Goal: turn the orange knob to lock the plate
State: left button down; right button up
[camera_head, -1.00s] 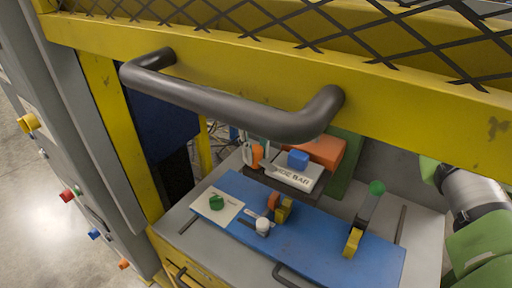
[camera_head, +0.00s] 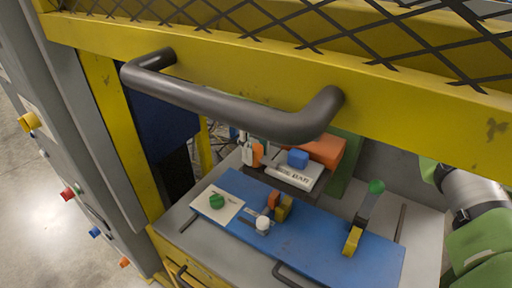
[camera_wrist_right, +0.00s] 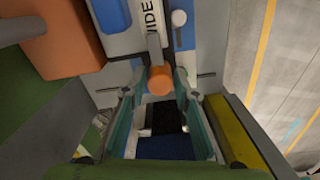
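The orange knob (camera_head: 257,155) stands at the back left of the blue board, left of the white guide bar plate (camera_head: 296,177). In the wrist view the round end of the orange knob (camera_wrist_right: 160,81) lies between the fingertips, with a grey stem behind it. My right gripper (camera_wrist_right: 158,76) is open, one teal finger on each side of the knob, with gaps visible. In the head view only a small part of my right gripper (camera_head: 246,152) shows beside the knob, under the dark handle. The guide bar plate (camera_wrist_right: 133,25) also shows in the wrist view. My left gripper is out of view.
A dark handle (camera_head: 225,105) on a yellow frame crosses the head view. A large orange block (camera_wrist_right: 60,40) is close left in the wrist view.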

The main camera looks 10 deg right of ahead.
aim_at(256, 147)
jog(key=shift+o, duration=0.2)
notch_tip(256, 147, up, 12)
dwell(0.6)
